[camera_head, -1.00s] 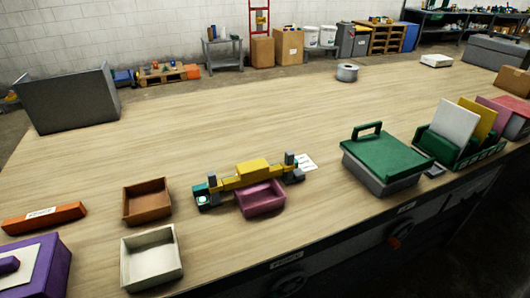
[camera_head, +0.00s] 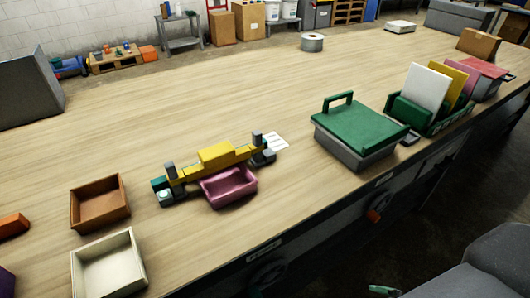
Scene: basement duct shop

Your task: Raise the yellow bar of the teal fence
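The teal fence (camera_head: 161,184) stands on the bench, left of the middle. Its yellow bar (camera_head: 190,171) runs lengthwise between two dark grey uprights, with a thicker yellow block at its middle. The bar lies low, close to the fence's base. A pink open tray (camera_head: 230,190) sits right in front of the bar and hides part of the fence's lower front.
Brown (camera_head: 100,224) and cream (camera_head: 135,262) open trays stand left of the fence. A green-lidded grey box (camera_head: 360,160) and a green rack (camera_head: 447,124) stand to the right. The bench (camera_head: 200,110) behind is mostly clear. A grey shape (camera_head: 490,260) shows at lower right, unclear what.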

